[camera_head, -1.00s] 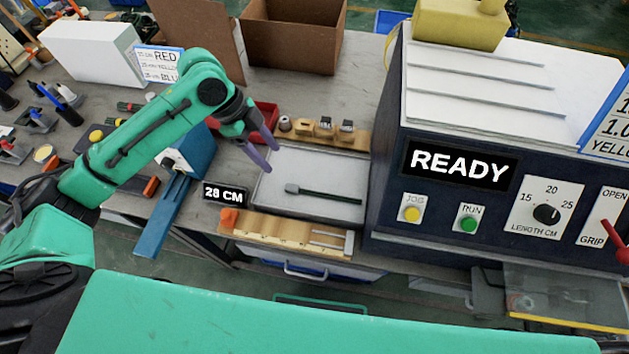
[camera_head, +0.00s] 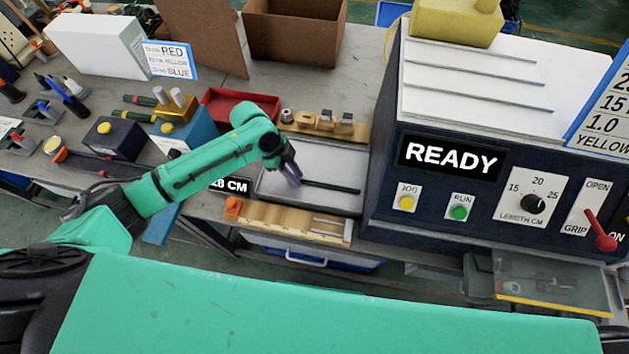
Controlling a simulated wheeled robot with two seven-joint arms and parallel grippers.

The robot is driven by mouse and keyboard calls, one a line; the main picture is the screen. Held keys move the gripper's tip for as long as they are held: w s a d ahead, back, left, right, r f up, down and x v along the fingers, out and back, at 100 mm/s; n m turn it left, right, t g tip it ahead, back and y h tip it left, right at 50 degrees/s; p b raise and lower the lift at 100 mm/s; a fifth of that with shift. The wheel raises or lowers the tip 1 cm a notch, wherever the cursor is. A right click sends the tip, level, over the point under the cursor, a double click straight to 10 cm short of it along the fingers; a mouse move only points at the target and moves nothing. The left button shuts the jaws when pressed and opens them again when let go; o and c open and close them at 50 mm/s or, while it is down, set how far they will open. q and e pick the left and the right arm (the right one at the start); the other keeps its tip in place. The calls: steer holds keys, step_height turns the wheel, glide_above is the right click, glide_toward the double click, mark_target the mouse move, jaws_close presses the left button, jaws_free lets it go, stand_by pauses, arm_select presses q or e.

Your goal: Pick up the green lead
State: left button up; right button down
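The green lead (camera_head: 332,188) is a dark green strip lying in the grey tray (camera_head: 335,158). Its left end, a grey plug in the earlier view, is hidden behind my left gripper (camera_head: 291,175). The gripper points down over the tray at that left end. Its purple fingers overlap in this view, so I cannot tell whether they are open, or whether they touch the lead. My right gripper is not in view.
The dark machine (camera_head: 470,190) showing READY stands close to the right of the tray. A wooden block with small parts (camera_head: 325,124) lies behind it, and a wooden fixture (camera_head: 285,220) in front. A red bin (camera_head: 240,104) and cardboard box (camera_head: 294,30) are farther back.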

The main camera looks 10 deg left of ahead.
arm_select(q)
jaws_close()
